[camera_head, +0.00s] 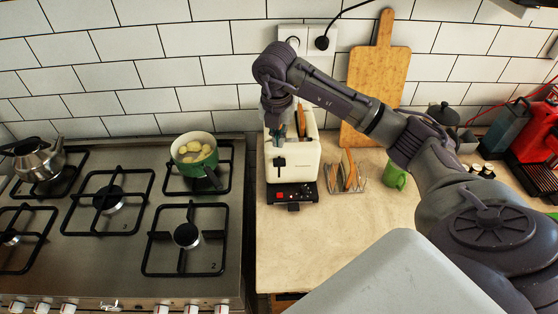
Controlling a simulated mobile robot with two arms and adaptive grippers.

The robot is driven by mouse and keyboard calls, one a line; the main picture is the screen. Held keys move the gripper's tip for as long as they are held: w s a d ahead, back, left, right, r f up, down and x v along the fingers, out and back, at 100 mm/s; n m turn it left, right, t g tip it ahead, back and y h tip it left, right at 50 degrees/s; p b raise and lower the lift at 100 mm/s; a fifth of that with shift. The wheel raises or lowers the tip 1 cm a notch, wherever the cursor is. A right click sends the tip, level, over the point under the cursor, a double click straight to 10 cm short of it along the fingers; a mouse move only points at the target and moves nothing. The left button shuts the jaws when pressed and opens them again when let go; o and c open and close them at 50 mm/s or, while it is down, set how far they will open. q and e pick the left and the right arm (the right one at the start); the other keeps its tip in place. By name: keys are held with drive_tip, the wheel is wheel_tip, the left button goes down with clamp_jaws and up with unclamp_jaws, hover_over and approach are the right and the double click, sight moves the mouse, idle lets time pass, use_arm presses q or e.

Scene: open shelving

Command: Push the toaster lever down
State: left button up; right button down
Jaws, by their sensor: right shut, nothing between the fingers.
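The cream toaster (306,160) stands on the counter against the tiled wall, with brown bread (301,121) showing in its top slot. A small dark lever (280,162) sits on its front face, above a dark base panel with a red button. My right gripper (281,131) points down over the toaster's front top edge, above the lever. It is shut and empty. I cannot tell whether its fingertips touch the toaster. My left gripper is not in view.
A toast rack with bread (348,171) and a green mug (396,175) stand right of the toaster. A wooden board (376,85) leans on the wall. The hob on the left holds a green pot (194,160) and a kettle (38,160). The front counter (300,245) is clear.

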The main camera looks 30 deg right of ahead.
sight(279, 163)
drive_tip(key=shift+f, duration=0.15)
drive_tip(key=shift+w+d+f+b, duration=0.15)
drive_tip(key=shift+f+b, duration=1.05)
drive_tip(key=shift+f, duration=0.5)
drive_tip(key=shift+w+d+f+b, duration=0.1)
drive_tip(key=shift+f+b, duration=1.05)
drive_tip(key=shift+f, duration=0.5)
wheel_tip(279, 163, down, 8)
drive_tip(key=b, duration=0.5)
drive_tip(key=shift+r+b, duration=0.25)
drive_tip(key=shift+b, duration=0.05)
drive_tip(key=shift+s+r+p, duration=0.1)
drive_tip(key=shift+r+p, duration=0.25)
drive_tip(key=shift+s+a+r+p, duration=0.3)
drive_tip(key=shift+s+a, duration=0.2)
drive_tip(key=shift+a, duration=0.1)
drive_tip(key=shift+s+a+r+p, duration=0.15)
drive_tip(key=shift+s+a+p, duration=0.15)
drive_tip(key=shift+s+a, duration=0.2)
